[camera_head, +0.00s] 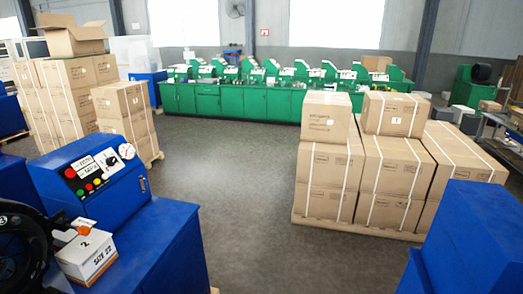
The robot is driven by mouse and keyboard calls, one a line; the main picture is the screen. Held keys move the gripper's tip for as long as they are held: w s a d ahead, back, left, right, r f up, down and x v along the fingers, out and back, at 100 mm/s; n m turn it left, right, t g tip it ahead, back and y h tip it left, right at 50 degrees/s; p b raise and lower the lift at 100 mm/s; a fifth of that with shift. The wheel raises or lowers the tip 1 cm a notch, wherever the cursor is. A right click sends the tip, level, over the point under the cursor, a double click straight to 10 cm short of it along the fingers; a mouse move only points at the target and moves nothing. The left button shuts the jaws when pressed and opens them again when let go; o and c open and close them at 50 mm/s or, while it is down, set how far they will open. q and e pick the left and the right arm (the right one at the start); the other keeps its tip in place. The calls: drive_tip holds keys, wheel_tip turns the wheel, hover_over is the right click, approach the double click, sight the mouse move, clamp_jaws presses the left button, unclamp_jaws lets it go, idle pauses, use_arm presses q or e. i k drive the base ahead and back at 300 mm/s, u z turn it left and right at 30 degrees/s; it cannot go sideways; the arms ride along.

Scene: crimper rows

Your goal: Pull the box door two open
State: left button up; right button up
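A small white and brown box (86,259) marked "2" and "SIZE 22" sits on the blue cabinet (165,250) at the lower left. Behind it stands a blue control box (90,180) with colored buttons, small displays and a round gauge (127,151). A small handle (142,185) shows on the right side face of the control box, and that face looks shut. I cannot tell which part is door two. Neither of my grippers is in view.
A black round crimper head (22,250) is at the left edge. Pallets of cartons stand at left (122,108) and right (330,165). A blue machine (470,240) is at lower right. Green benches (230,103) line the back. The grey floor (235,170) between is clear.

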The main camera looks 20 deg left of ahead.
sight(114, 206)
drive_tip(key=u, duration=0.35)
drive_tip(key=i, duration=1.4)
drive_tip(key=u, duration=1.8)
drive_tip(key=i, duration=1.1)
drive_tip(key=u, duration=0.9)
